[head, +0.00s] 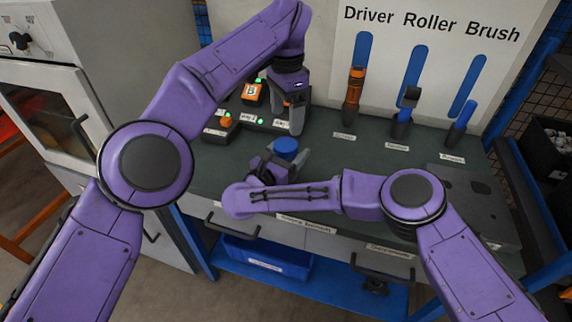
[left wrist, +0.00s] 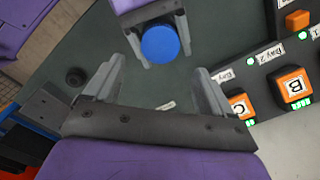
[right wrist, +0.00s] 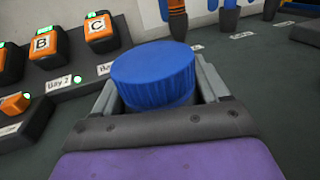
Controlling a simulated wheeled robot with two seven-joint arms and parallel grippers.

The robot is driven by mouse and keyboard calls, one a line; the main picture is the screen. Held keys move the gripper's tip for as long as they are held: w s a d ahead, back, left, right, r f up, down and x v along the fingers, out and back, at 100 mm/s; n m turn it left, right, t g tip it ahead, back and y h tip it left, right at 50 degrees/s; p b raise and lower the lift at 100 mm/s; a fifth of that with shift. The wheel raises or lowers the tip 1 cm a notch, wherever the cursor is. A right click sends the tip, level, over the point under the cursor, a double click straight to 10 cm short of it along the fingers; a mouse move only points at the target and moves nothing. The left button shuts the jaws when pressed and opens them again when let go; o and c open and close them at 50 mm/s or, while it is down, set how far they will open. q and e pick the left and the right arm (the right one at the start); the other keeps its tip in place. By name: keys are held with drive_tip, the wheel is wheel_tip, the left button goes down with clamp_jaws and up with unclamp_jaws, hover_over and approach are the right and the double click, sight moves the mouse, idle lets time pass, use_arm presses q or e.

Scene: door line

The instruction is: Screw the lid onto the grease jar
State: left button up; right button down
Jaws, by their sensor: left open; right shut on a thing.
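The grease jar shows as a blue round top with a ribbed side, the lid (head: 286,146), between the fingers of my right gripper (head: 283,160). In the right wrist view the lid (right wrist: 155,72) is wider than the blue part below it, which the fingers flank. The lower jar is hidden. My right gripper is shut on the jar. My left gripper (head: 294,118) is open and empty, its fingers close behind and above the jar. In the left wrist view the lid (left wrist: 159,43) lies just beyond the open fingertips, apart from them. How tightly the lid sits cannot be told.
A charger with orange batteries (head: 252,92) and labelled bays stands left of my left gripper. An orange-handled driver (head: 354,90), a roller (head: 404,112) and a brush (head: 459,130) stand along the back. The dark bench top (head: 340,158) is clear right of the jar.

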sight(286, 144)
use_arm(q)
drive_tip(key=shift+f, duration=0.15)
drive_tip(key=shift+a+f, duration=0.1)
drive_tip(key=shift+f, duration=0.2)
wheel_tip(286, 144, down, 7)
drive_tip(key=shift+f, duration=0.15)
drive_tip(key=shift+c, duration=0.3)
drive_tip(key=c, duration=1)
drive_tip(key=m, duration=0.3)
drive_tip(key=shift+c, duration=0.2)
drive_tip(key=o, duration=1.2)
